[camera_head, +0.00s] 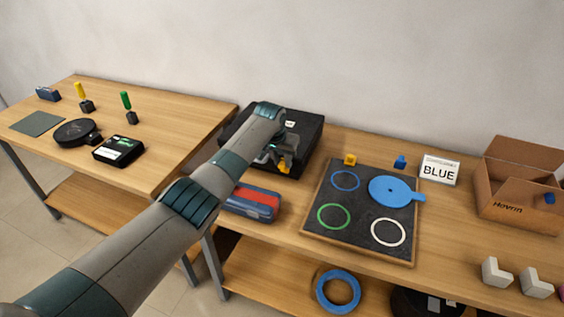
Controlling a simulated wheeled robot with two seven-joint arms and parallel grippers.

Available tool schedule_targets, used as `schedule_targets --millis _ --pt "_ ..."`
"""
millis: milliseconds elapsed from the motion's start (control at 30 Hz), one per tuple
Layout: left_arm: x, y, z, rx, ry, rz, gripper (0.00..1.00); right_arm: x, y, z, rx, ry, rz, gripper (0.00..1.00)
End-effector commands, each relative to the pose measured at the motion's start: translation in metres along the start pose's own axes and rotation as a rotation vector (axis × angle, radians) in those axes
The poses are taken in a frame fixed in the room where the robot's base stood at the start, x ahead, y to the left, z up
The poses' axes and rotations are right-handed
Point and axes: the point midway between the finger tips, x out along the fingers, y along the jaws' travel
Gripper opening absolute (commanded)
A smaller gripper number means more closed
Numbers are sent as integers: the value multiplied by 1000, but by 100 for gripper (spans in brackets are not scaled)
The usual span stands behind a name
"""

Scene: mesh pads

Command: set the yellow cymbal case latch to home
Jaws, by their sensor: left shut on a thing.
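The cymbal case is a flat black case (308,128) at the back left of the right-hand table. A yellow latch (286,164) shows at its front side. My left arm reaches in from the lower left and covers the case's left part. My left gripper (277,160) is at the front of the case, shut on the yellow latch. The fingertips are small and partly hidden, so the latch's exact setting is hard to tell. My right gripper is out of view.
A blue and red pouch (252,204) lies in front of the case, beside my arm. A dark board (361,225) with coloured rings and a blue round pad (392,190) lies to the right. A BLUE sign (439,171) and a cardboard box (505,197) stand farther right.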

Motion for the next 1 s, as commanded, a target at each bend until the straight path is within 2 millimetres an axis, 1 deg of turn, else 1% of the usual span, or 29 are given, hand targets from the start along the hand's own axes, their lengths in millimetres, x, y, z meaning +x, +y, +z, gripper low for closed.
schedule_targets --millis 267,300,367,767,1000 --pt "0 0 0 0 0 1 2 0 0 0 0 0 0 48" --pt "0 0 0 0 0 1 27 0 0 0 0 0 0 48" --pt "0 0 0 0 0 1 41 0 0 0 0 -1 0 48" --pt "-1 0 0 0 1 1 41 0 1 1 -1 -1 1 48" --pt "-12 1 -1 1 3 2 41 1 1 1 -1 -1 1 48"
